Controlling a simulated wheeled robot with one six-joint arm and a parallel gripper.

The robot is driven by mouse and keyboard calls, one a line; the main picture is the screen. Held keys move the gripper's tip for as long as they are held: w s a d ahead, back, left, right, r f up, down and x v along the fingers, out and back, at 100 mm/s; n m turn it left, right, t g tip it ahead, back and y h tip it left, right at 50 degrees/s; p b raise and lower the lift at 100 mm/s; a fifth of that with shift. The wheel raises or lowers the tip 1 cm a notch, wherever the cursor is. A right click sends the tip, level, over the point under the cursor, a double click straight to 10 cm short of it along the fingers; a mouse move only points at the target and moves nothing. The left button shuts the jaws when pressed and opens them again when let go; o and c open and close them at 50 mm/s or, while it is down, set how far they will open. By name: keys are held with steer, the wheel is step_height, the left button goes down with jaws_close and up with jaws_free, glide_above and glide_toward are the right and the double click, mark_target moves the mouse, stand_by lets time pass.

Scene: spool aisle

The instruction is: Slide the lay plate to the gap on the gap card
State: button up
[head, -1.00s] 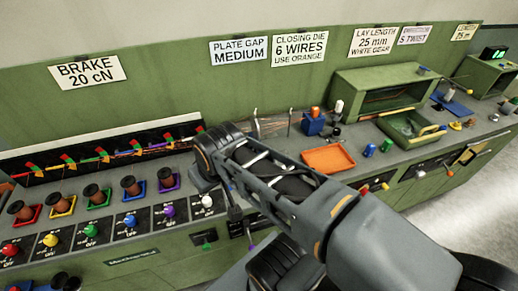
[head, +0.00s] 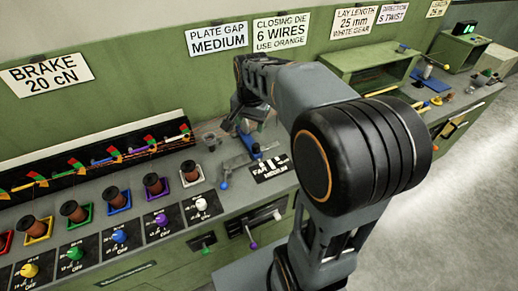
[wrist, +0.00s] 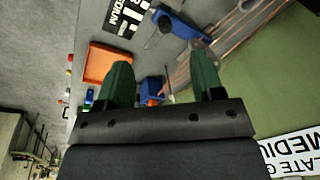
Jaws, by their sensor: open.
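The gap card (head: 217,38) on the back wall reads "PLATE GAP MEDIUM"; part of it shows upside down in the wrist view (wrist: 293,152). A black scale label (head: 271,168) on the bench carries "FAR" and "MEDIUM"; it also shows in the wrist view (wrist: 126,17). A blue piece (head: 255,150) beside the scale, likely part of the lay plate, appears ahead of my fingers in the wrist view (wrist: 183,24). Its exact setting is unclear. My gripper (wrist: 161,62) is open with nothing between its green fingers. In the head view my arm partly covers it.
Orange wires (wrist: 225,50) run near the blue piece. An orange tray (wrist: 107,65) and a blue block (wrist: 151,88) lie farther along the bench. Spools (head: 190,170) and coloured knobs (head: 120,236) line the left. A green box (head: 370,68) stands right.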

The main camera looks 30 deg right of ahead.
mark_target(256, 145)
steer(key=w+d+f+m+g+b, duration=0.1)
steer(key=w+d+f+m+g, duration=0.1)
steer(key=w+d+f+m, duration=0.5)
steer(key=shift+n, duration=0.3)
steer(key=f, duration=0.5)
steer(key=w+f+p, duration=0.1)
steer(key=f, duration=0.3)
steer(key=a+f, duration=0.1)
steer(key=f, duration=0.4)
steer(key=shift+w+a+f, duration=0.1)
steer(key=shift+w+f, duration=0.15)
steer(key=shift+f, duration=0.05)
steer(key=shift+c, duration=0.3)
jaws_close()
